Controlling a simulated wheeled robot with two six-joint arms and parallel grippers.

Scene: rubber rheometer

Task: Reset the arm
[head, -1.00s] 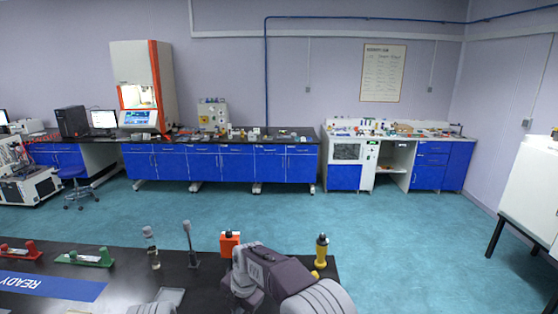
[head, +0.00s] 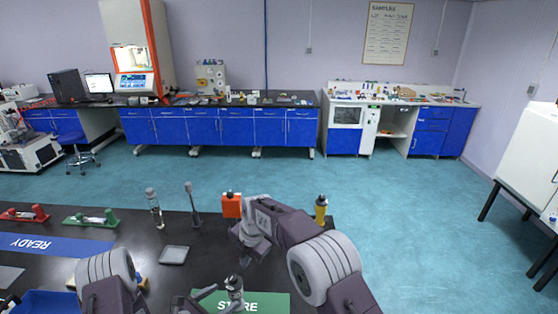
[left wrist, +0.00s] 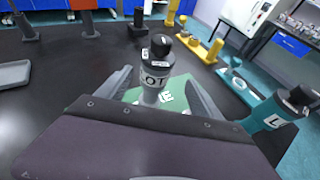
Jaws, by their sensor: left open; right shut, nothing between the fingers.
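My left gripper (head: 215,301) is low in the head view, at the green STORE mat (head: 270,302). It also shows in the left wrist view (left wrist: 158,95), its two fingers apart. A grey bottle (left wrist: 152,76) with a black cap and dark letters stands upright between the fingers, with no clear grip on it. The bottle's top also shows in the head view (head: 235,284). My right gripper (head: 250,256) is over the black table to the right of centre. It is shut and empty, and its fingertips are small and partly hidden by the wrist.
A shallow grey tray (head: 174,255) lies left of my right gripper. Red and green holders (head: 92,219) are at the left.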

